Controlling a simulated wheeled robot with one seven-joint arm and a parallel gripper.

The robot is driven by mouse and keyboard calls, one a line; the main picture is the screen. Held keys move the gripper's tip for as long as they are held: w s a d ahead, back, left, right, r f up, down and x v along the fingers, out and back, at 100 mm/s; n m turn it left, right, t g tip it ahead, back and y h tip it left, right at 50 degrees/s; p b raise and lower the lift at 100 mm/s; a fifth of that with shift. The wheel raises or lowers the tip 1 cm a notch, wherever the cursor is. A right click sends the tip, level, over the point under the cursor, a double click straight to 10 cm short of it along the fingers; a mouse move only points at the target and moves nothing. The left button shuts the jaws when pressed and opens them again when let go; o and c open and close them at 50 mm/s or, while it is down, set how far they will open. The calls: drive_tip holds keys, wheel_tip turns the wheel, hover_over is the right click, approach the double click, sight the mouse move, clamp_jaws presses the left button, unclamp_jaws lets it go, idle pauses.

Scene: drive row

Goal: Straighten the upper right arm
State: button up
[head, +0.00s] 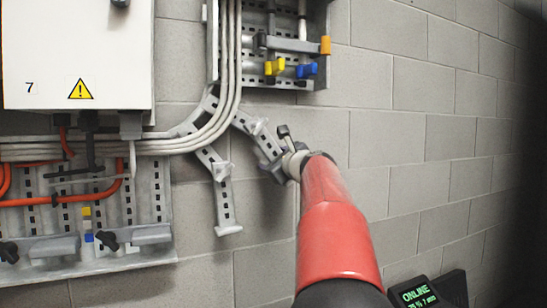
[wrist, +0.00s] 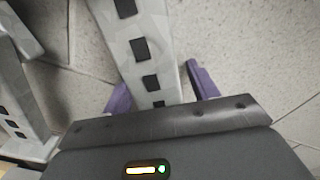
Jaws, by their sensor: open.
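A grey slotted bracket with jointed arms hangs on the block wall below the conduits in the head view. Its upper right arm (head: 258,136) slants down and right from the bracket's top. Its lower end is partly hidden by my gripper (head: 279,152). In the wrist view, a slotted bar (wrist: 148,55) runs between the two purple fingers of my gripper (wrist: 160,88), which stand open on either side of it. The left finger is close to the bar; I cannot tell whether it touches. Another slotted arm (head: 217,185) hangs down to the left, ending in a foot.
A white cabinet (head: 78,55) marked 7 is at upper left. Grey conduits (head: 228,70) curve beside the bracket. A slotted panel (head: 285,84) with yellow and blue clips is above. Orange cables (head: 75,201) run at left. The wall at right is clear.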

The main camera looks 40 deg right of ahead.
sight(279, 144)
drive_tip(key=shift+w, duration=0.25)
clamp_jaws()
drive_tip(key=shift+s+d+r+n+p, duration=0.2)
drive_tip(key=shift+d+r+n, duration=0.4)
drive_tip(key=shift+n, duration=0.25)
drive_tip(key=shift+s+d+r+n+p, duration=0.1)
drive_tip(key=shift+d+r+n+p, duration=0.1)
drive_tip(key=shift+d+r+n, duration=0.45)
drive_tip(key=shift+s+d+r+n+p, duration=0.1)
drive_tip(key=shift+d+r+n+p, duration=0.15)
drive_tip(key=shift+r+n, duration=0.65)
drive_tip(key=shift+f, duration=0.25)
unclamp_jaws()
drive_tip(key=shift+d, duration=0.1)
